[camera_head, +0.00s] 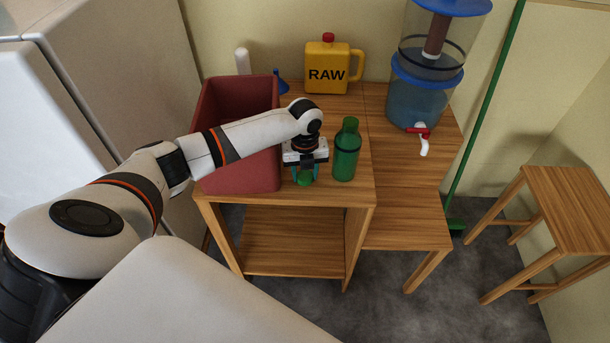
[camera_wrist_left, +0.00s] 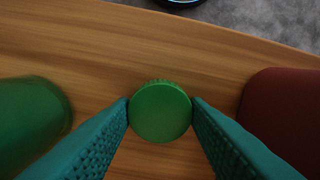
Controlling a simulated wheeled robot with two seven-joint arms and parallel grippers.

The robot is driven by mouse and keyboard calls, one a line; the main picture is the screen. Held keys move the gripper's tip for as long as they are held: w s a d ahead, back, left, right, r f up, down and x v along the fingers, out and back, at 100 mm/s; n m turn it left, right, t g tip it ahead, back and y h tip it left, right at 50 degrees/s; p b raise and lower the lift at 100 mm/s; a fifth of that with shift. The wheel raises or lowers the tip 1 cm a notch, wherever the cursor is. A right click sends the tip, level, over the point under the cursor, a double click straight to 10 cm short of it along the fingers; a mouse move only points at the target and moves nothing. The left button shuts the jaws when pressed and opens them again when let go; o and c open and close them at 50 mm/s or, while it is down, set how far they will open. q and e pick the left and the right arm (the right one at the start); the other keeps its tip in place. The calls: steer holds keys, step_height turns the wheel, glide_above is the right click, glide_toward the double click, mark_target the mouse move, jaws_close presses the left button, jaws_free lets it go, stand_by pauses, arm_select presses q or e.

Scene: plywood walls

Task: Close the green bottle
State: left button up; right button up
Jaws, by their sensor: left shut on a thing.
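The green bottle (camera_head: 346,152) stands upright and uncapped on the wooden table, just right of my left gripper. My left gripper (camera_head: 304,176) points down near the table's front edge. It is shut on a round green cap (camera_head: 304,179). In the left wrist view the cap (camera_wrist_left: 161,111) sits between the two teal fingertips, above the wood; I cannot tell whether it touches the table. The green bottle (camera_wrist_left: 30,112) shows at that view's left edge, apart from the fingers. My right gripper is not in view.
A dark red bin (camera_head: 238,183) stands left of my gripper and also shows in the wrist view (camera_wrist_left: 287,118). A yellow RAW jug (camera_head: 326,75) and a blue water dispenser (camera_head: 425,95) stand behind. A wooden stool (camera_head: 565,200) is at the right.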

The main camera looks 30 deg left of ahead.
mark_target(308, 178)
arm_select(q)
steer(key=shift+r, duration=0.1)
step_height(308, 178, up, 10)
stand_by(0.4)
steer(key=s+d+r+n, duration=0.2)
steer(key=s+d+n, duration=0.4)
steer(key=n, duration=0.7)
steer(key=s+d+r+n, duration=0.3)
steer(key=s+d+n, duration=0.4)
steer(key=n, duration=0.7)
steer(key=shift+s+d+r, duration=0.2)
steer(key=shift+s, duration=0.7)
steer(key=shift+a, duration=0.1)
